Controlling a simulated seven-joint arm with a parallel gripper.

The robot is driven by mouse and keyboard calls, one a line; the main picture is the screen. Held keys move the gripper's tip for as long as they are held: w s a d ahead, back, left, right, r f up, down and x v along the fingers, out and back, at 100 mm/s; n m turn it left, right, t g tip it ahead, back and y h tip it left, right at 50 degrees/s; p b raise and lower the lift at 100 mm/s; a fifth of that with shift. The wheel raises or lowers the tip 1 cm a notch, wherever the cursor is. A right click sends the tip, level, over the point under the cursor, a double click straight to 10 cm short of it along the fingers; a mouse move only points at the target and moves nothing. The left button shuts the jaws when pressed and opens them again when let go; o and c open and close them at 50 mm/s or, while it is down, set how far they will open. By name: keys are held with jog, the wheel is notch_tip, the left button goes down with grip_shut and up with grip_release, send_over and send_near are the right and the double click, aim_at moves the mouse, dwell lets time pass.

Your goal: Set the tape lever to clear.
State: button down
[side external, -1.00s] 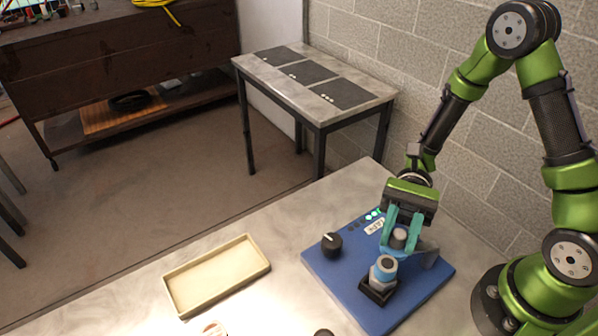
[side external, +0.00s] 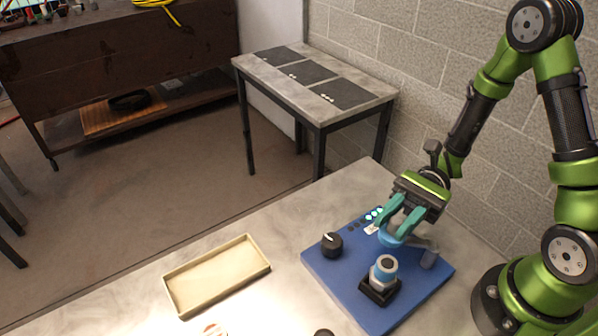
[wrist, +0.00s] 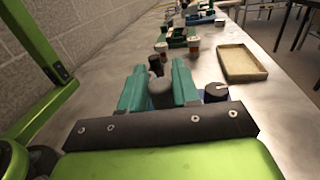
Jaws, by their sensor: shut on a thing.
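A blue board (side external: 325,262) lies on the pale table. A grey bar, seemingly the tape lever (side external: 422,243), runs from a grey post at the board's right side to a blue round part (side external: 395,238) under my fingers. My gripper (side external: 397,226) is tilted, with its teal fingers shut on the lever's end. In the wrist view, a dark grey cylinder (wrist: 162,93) stands between the fingers (wrist: 160,88). The fingers partly hide the lever and the white label (side external: 372,229). I cannot read any clear marking.
A black dial (side external: 331,245) sits on the board's left. Small lights (side external: 374,213) line the back edge. A shallow beige tray (side external: 216,275) lies left of the board, with clear table between.

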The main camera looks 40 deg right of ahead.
jog(key=shift+w+d+m+t, duration=0.3)
jog(key=shift+m+t, duration=0.3)
jog(key=shift+t, duration=0.35)
jog(key=shift+w+d+m+t, duration=0.15)
jog(key=shift+d+m+t, duration=0.2)
jog(key=shift+m+t, duration=0.45)
jog(key=shift+w+d+m+t, duration=0.25)
jog(key=shift+d+m+t, duration=0.15)
jog(key=shift+t, duration=0.75)
jog(key=c, duration=0.9)
grip_release()
jog(key=d, duration=0.5)
jog(key=s+d, duration=0.1)
jog(key=d, duration=0.5)
jog(key=s+d, duration=0.1)
jog(key=d, duration=0.4)
jog(key=shift+s+d, duration=0.2)
jog(key=shift+d, duration=0.15)
